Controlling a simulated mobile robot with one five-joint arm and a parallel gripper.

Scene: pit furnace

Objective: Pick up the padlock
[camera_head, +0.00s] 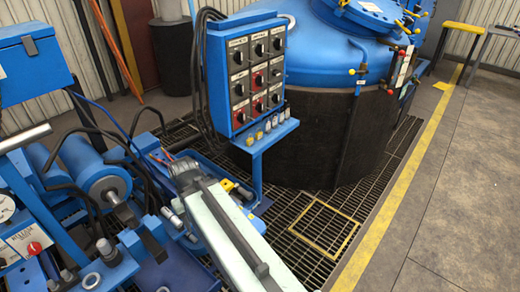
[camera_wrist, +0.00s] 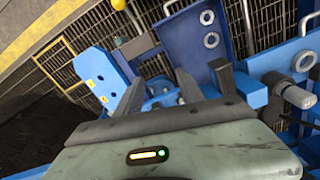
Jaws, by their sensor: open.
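Several small brass and silver pieces (camera_head: 267,128) stand in a row on the blue shelf under the control panel in the head view. They may include the padlock, but they are too small to tell for sure. My gripper (camera_head: 184,170) is low and to the left of that shelf, over blue machinery, apart from the row. In the wrist view my gripper (camera_wrist: 160,90) shows dark fingers spread apart with nothing held between them. No padlock can be made out clearly in the wrist view.
The blue control panel (camera_head: 250,75) with rotary knobs stands above the shelf (camera_head: 262,143), cables on its left. A large furnace vessel (camera_head: 310,135) is behind it. Blue pump machinery (camera_head: 95,175) crowds the left. Grated floor (camera_head: 300,205) and open concrete (camera_head: 450,190) lie right.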

